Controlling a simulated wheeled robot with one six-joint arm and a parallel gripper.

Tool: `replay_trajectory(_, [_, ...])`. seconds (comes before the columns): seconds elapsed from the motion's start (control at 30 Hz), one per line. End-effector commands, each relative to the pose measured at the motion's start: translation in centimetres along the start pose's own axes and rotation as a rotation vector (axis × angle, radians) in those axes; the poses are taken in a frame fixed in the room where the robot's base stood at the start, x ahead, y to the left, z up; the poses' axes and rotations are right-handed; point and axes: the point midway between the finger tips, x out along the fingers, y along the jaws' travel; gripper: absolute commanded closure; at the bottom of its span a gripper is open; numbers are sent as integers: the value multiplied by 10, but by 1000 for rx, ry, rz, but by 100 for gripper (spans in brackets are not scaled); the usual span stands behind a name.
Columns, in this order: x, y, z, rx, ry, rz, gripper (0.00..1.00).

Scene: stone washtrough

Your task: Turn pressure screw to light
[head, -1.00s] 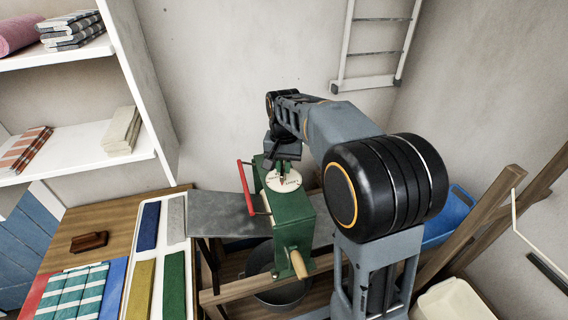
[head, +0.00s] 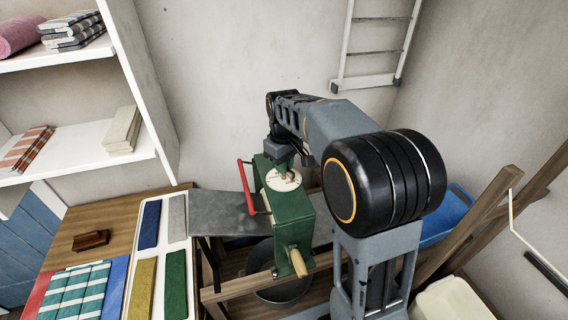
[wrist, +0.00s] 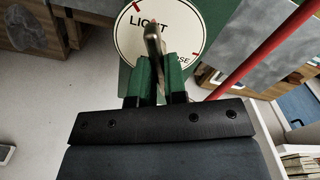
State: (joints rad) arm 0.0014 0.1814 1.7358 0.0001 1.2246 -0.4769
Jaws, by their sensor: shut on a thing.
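The green wringer (head: 292,225) has a white round dial (head: 290,182) on its top. In the wrist view the dial (wrist: 135,28) shows the word LIGHT, a second word mostly hidden that ends in SE, and red marks. My gripper (wrist: 152,75) is shut on this handle, with one green finger on each side. In the head view my gripper (head: 285,163) is directly above the dial. The exact pointing of the screw is partly hidden by the fingers.
A wooden-handled crank (head: 298,262) is at the front. A grey board (head: 220,212) extends left. A dark tub (head: 262,265) sits below. Shelves with cloths are at left.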

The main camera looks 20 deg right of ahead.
Motion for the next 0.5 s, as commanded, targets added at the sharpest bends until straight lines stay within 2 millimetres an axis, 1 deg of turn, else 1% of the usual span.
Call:
replay_trajectory(0.2, [-1, 0, 0, -149, 1, 1, 100])
replay_trajectory(0.5, [-1, 0, 0, -273, 1, 1, 100])
